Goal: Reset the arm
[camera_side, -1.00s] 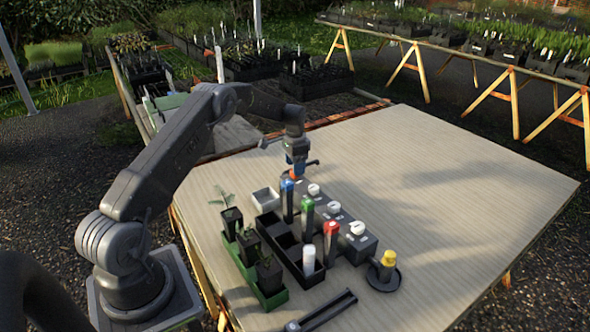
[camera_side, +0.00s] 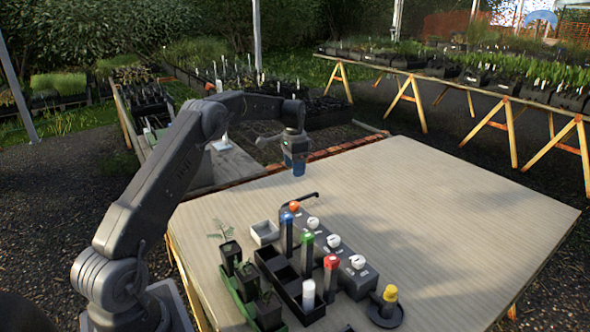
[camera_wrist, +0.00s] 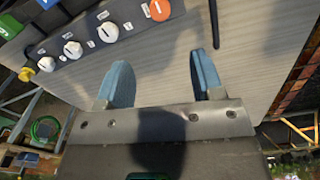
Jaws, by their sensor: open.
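My gripper (camera_side: 297,172) is open and empty above the far part of the table, behind the row of knobs in the side view. In the wrist view its two blue fingers (camera_wrist: 160,82) stand apart with only bare table between them. The grey control box (camera_side: 322,232) has several white knobs and an orange knob (camera_side: 294,206) at its far end, which also shows in the wrist view (camera_wrist: 159,9). Nothing touches the fingers.
Potted seedlings stand in a green tray (camera_side: 243,301) at left. A yellow-topped item (camera_side: 389,294) sits on a round black base. The table's right side (camera_side: 460,220) is clear.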

